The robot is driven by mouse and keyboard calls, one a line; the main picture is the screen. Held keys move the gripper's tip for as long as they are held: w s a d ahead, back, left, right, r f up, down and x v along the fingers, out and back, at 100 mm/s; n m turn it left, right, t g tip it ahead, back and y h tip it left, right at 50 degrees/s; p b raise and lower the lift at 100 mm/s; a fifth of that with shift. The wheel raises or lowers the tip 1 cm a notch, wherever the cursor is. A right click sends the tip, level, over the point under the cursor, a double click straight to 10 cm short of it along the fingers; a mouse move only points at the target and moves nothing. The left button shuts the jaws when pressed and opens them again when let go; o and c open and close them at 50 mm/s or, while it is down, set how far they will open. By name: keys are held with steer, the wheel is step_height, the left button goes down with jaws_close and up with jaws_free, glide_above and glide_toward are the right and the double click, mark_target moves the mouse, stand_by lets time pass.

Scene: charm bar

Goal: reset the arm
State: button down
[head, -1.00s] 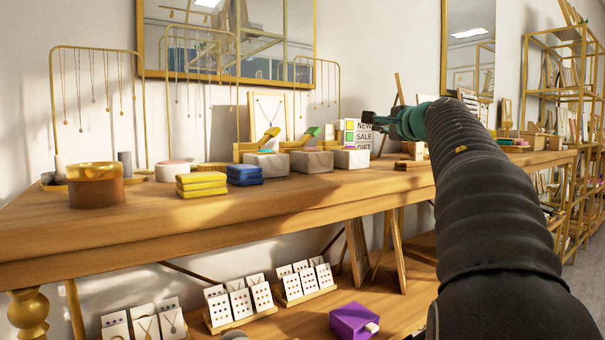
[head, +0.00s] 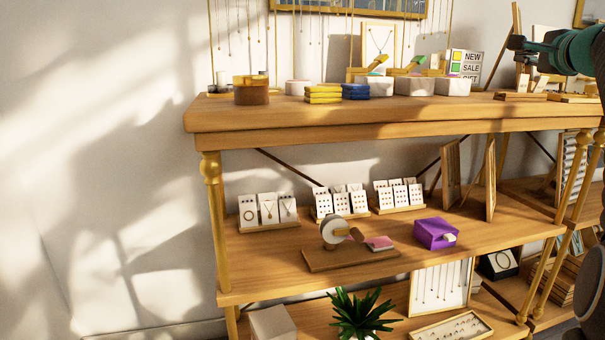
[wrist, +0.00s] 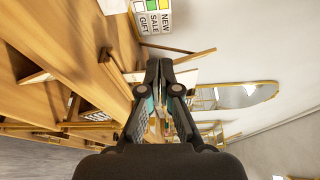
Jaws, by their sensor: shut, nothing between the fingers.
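My gripper (wrist: 159,70) points forward in the wrist view, its two fingers together and nothing between them. In the head view my gripper (head: 513,43) shows at the upper right, above the right part of the wooden top shelf (head: 300,121). It is a little right of the NEW SALE GIFT sign (head: 467,63), apart from it in the picture. The sign also shows in the wrist view (wrist: 152,17), at the top. Most of my arm is cut off by the right edge of the head view.
Below are earring cards (head: 341,201), a purple box (head: 435,233) and a plant (head: 362,314). The wall at left is bare.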

steer(key=s+d+f+m+g+h, duration=0.1)
steer(key=d+f+m+h, duration=0.15)
steer(key=m, duration=0.65)
steer(key=s+d+f+m+h, duration=0.1)
steer(key=d+m+h, duration=0.3)
steer(key=m, duration=0.5)
steer(key=s+d+f+m+g+h, duration=0.1)
steer(key=s+d+m+h, duration=0.15)
steer(key=m, duration=0.65)
steer(key=s+a+f+m+g+p, duration=0.1)
steer(key=s+a+f+m+g, duration=0.15)
steer(key=f+m, duration=0.55)
steer(key=s+a+f+m+g+p, duration=0.1)
steer(key=s+f+m+g, duration=0.4)
steer(key=m, duration=0.4)
steer(key=s+a+f+m+g+y+p, duration=0.1)
steer(key=s+a+f+m+y, duration=0.2)
steer(key=s+a+f+m, duration=0.45)
steer(key=s+a+f+m+g+y+p, duration=0.1)
steer(key=s+a+f+m+g+y, duration=0.2)
steer(key=a+f, duration=0.75)
steer(key=s+a+f+n+y+p, duration=0.1)
steer(key=s+a+y, duration=0.1)
steer(key=s+a, duration=0.3)
steer(key=s+a+f+n+t+y+p, duration=0.1)
steer(key=s+a, duration=0.5)
steer(key=a, duration=0.6)
steer(key=shift+f+y+p, duration=0.3)
steer(key=shift+f+y, duration=0.15)
steer(key=shift+y, duration=0.35)
